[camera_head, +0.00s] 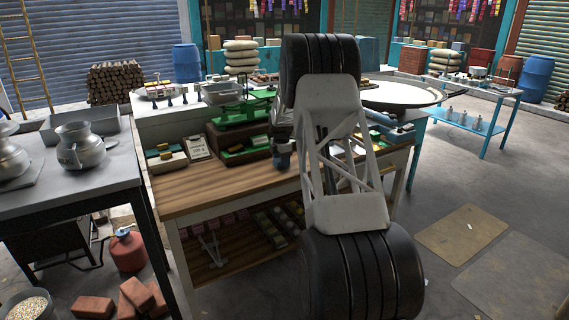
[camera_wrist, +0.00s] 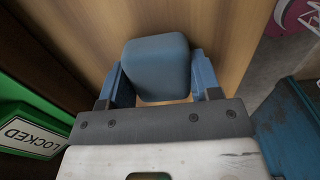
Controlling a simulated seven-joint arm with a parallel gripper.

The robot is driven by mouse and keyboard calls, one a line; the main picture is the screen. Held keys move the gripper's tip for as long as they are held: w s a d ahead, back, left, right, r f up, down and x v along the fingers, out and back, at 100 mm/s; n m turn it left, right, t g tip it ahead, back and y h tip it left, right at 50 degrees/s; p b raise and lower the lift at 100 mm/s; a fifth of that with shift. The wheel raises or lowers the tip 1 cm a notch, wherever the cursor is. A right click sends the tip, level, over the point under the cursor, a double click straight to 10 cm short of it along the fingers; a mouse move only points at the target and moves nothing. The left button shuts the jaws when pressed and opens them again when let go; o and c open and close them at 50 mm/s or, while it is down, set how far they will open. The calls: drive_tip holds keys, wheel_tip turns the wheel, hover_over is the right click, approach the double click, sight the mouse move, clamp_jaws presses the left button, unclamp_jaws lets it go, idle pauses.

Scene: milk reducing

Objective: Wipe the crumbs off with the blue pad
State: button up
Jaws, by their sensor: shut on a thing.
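The blue pad (camera_wrist: 156,70) is a rounded block seen in the wrist view between the two blue fingers of my gripper (camera_wrist: 158,82). My gripper is shut on it, over a light wooden surface. In the head view my gripper (camera_head: 282,158) hangs over the wooden bench top (camera_head: 215,190), mostly behind my own arm, and the pad cannot be made out there. I cannot tell whether the pad touches the wood. No crumbs can be made out in either view.
A green box marked LOCKED (camera_wrist: 28,132) is close at the left in the wrist view, and a blue object (camera_wrist: 290,130) is at the right. In the head view a green scale (camera_head: 240,110) and small trays (camera_head: 166,160) stand along the bench's back. The front left bench top is clear.

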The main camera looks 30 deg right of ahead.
drive_tip(key=shift+w+f, duration=0.1)
drive_tip(key=shift+w, duration=0.4)
drive_tip(key=shift+w+r, duration=0.2)
drive_tip(key=shift+w, duration=0.95)
drive_tip(key=shift+w+f, duration=0.2)
drive_tip(key=shift+w, duration=0.15)
drive_tip(key=shift+w+r, duration=0.25)
drive_tip(key=shift+w, duration=0.35)
wheel_tip(320, 180, up, 8)
drive_tip(key=shift+s+a, duration=0.1)
drive_tip(key=shift+s, duration=0.15)
drive_tip(key=shift+s+a+f, duration=0.1)
drive_tip(key=shift+s+a, duration=0.15)
drive_tip(key=shift+s, duration=0.35)
drive_tip(key=shift+s+a, duration=0.25)
drive_tip(key=shift+s, duration=0.4)
drive_tip(key=shift+s+a+f, duration=0.1)
drive_tip(key=shift+s+a, duration=0.15)
drive_tip(key=shift+s, duration=0.35)
